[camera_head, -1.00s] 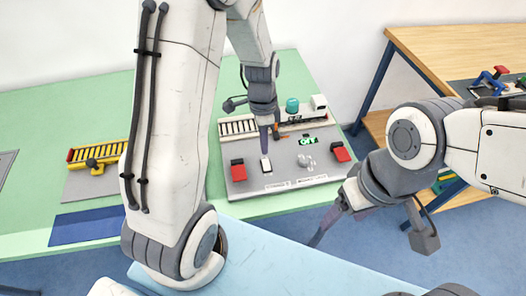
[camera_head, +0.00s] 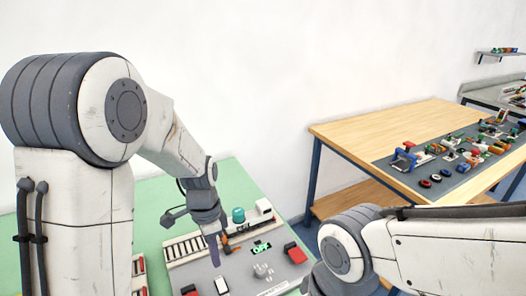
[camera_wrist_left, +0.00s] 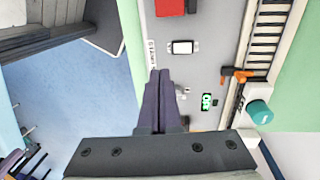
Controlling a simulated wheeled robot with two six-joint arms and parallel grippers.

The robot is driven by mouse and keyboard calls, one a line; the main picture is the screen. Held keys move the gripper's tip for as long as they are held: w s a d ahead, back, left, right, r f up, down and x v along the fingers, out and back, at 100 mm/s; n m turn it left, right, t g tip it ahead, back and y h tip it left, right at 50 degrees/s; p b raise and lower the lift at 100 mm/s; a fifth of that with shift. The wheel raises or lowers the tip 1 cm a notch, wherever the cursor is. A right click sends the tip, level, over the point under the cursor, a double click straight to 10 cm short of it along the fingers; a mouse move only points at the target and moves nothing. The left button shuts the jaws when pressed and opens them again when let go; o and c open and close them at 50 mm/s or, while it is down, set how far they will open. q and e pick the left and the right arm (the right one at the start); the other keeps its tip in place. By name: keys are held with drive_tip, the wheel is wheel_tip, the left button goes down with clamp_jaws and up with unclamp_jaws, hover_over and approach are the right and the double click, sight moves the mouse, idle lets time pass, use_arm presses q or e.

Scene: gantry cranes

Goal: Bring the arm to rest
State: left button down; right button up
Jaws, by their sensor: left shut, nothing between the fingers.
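My left arm comes in from the left and reaches over a green table (camera_head: 152,205). My left gripper (camera_head: 214,260) points down above the grey panel (camera_head: 240,282); its purple fingers are together and empty. In the left wrist view the shut fingers (camera_wrist_left: 160,82) lie over the panel's edge, close to a small green-lit display (camera_wrist_left: 206,101). A white rocker-like piece (camera_wrist_left: 182,47) is ahead of them. My right arm (camera_head: 440,250) extends in from the right; its fingers are out of the picture.
A wooden table (camera_head: 385,125) at the right holds a dark mat with several colourful parts. A white wall stands behind.

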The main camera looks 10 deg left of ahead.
use_arm(q)
drive_tip(key=s+d+r+n, duration=0.1)
drive_tip(key=s+d+r, duration=0.1)
drive_tip(key=s+d, duration=0.2)
drive_tip(key=s+d+r+n+t, duration=0.1)
drive_tip(key=s+d+r, duration=0.2)
drive_tip(key=s, duration=0.5)
drive_tip(key=s+d+r+n, duration=0.2)
drive_tip(key=s+d, duration=0.2)
drive_tip(key=s, duration=0.2)
drive_tip(key=shift+d+r, duration=0.25)
drive_tip(key=shift+d, duration=0.15)
drive_tip(key=shift+w, duration=0.1)
